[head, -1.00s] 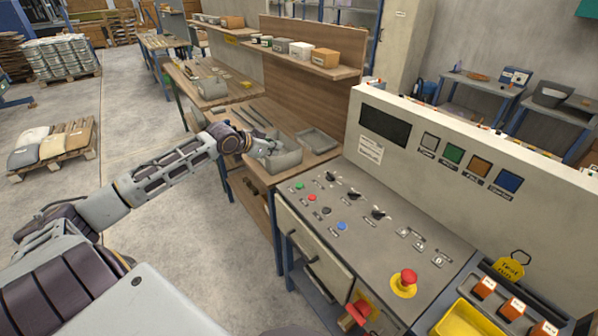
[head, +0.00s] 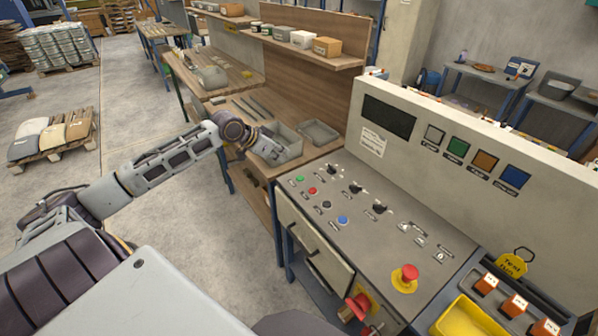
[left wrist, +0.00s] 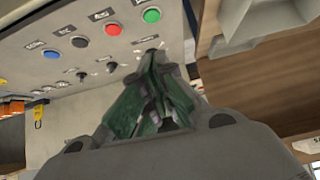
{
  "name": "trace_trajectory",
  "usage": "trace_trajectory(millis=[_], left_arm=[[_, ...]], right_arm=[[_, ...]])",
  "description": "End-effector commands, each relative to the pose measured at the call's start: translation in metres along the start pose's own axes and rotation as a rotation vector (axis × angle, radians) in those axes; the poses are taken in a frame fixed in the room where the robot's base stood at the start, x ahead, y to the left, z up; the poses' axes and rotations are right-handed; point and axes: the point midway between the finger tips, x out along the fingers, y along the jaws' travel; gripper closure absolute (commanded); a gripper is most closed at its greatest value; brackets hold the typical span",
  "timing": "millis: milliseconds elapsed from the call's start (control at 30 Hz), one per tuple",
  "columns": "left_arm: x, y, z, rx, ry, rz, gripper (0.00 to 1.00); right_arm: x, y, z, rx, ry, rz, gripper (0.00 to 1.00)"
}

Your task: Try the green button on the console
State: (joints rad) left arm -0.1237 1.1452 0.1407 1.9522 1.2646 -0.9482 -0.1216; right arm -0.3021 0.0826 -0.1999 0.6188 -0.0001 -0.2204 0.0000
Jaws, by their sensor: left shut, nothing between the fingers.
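The console (head: 400,240) has a sloping panel. Its green button (head: 299,179) sits at the upper left corner of the panel, and it also shows in the left wrist view (left wrist: 151,15). My left gripper (head: 268,148) is left of and beyond the console in the head view, in front of a grey bin. In the left wrist view its green-padded fingers (left wrist: 154,62) are shut and empty, with the tips below the green button in the picture and apart from it. The fingertips are small in the head view. My right gripper is not in view.
Red (head: 312,191), black (head: 326,205) and blue (head: 342,220) buttons line up beside the green one, near dark knobs (head: 355,187). A red mushroom button (head: 405,278) is at the front. The grey bin (head: 292,149) stands on a wooden bench.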

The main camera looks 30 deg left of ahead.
Motion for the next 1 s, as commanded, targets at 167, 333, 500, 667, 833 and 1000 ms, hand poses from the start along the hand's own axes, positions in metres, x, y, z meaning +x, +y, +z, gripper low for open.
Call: trace_trajectory(millis=[167, 333, 500, 667, 833, 1000], left_arm=[[0.000, 0.000, 0.000, 0.000, 0.001, 0.000, 1.00], [0.002, 0.000, 0.000, 0.000, 0.002, -0.001, 1.00], [0.007, -0.001, 0.000, -0.001, 0.002, 0.000, 1.00], [0.014, -0.001, 0.000, -0.002, 0.002, 0.000, 1.00], [0.023, 0.000, -0.002, 0.000, 0.004, -0.001, 1.00], [0.034, -0.001, -0.001, -0.002, 0.004, 0.000, 1.00]], right_arm=[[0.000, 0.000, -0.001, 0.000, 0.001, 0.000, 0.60], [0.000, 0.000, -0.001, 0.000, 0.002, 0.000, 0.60], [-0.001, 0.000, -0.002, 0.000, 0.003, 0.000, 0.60], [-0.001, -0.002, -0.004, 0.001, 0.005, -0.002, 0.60], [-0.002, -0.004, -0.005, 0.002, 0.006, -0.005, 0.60], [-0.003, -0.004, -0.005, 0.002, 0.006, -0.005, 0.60]])
